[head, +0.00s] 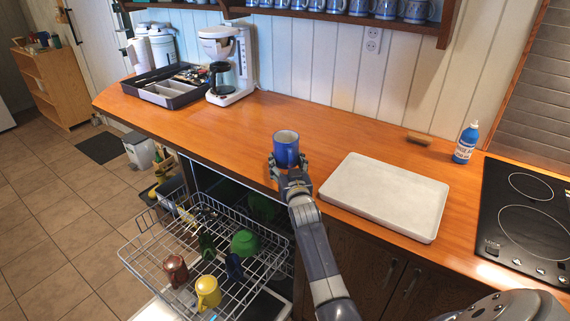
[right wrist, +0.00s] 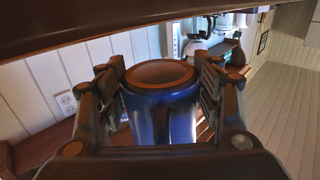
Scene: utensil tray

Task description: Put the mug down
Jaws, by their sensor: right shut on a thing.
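A blue mug (head: 286,152) is upright over the wooden counter, near its front edge. My right gripper (head: 289,164) is shut around the mug's sides. In the right wrist view the blue mug (right wrist: 163,105) sits between the two fingers of the right gripper (right wrist: 160,95), its rim facing the camera. I cannot tell whether the mug's base touches the counter. My left gripper is not in view.
A white tray (head: 433,232) lies right of the mug. A coffee maker (head: 243,62) and a utensil tray (head: 137,92) stand at the back left. An open dishwasher rack (head: 142,262) with dishes is below the counter. A blue bottle (head: 466,145) stands by the black cooktop (head: 496,232).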

